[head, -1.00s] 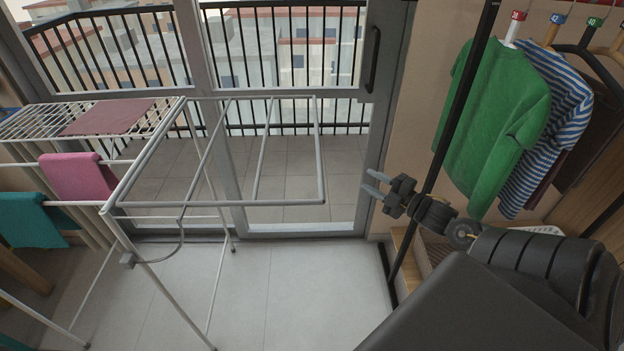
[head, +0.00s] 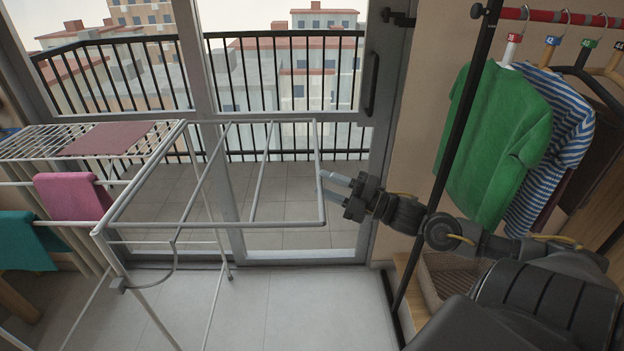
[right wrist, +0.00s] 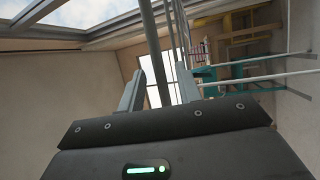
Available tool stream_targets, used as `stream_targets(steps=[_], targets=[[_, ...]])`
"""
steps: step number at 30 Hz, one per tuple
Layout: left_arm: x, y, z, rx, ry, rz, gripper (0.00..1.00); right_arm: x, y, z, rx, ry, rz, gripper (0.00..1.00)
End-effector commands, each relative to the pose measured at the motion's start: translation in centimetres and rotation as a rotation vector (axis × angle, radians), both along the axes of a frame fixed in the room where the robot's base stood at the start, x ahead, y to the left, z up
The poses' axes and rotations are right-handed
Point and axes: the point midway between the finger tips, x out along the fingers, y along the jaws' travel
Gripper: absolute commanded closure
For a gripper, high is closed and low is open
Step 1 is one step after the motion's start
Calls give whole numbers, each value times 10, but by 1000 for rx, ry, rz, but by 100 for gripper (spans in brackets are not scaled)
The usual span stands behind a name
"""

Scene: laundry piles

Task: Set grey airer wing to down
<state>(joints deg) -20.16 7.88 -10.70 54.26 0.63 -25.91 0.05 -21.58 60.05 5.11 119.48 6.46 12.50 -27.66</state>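The grey airer wing (head: 323,195) is a tubular frame that stands out roughly level from the right side of the airer (head: 140,165), in front of the balcony door. My right gripper (head: 327,182) is at the wing's outer right bar in the head view. In the right wrist view its two fingers (right wrist: 160,88) are apart, and a grey bar (right wrist: 152,45) shows between and beyond them. I cannot tell whether either finger touches the bar. My left gripper is not in view.
A pink cloth (head: 72,197), a teal cloth (head: 30,242) and a maroon cloth (head: 108,138) hang or lie on the airer. A clothes rail with a green shirt (head: 495,135) stands at the right. The tiled floor (head: 270,305) below the wing is clear.

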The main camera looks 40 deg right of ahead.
Motion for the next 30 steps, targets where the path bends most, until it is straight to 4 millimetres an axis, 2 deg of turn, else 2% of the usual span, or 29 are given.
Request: stream_targets(steps=[3,10,16,23,25,30], targets=[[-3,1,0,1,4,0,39,14,8,5,0,-4,0,66],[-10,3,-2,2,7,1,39,31,18,8,1,0,-1,66],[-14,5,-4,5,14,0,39,37,21,8,0,0,0,66],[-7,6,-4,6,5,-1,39,37,21,8,-1,1,0,66],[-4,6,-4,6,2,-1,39,37,21,8,-1,1,0,71],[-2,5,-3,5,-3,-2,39,37,21,8,-1,1,0,93]])
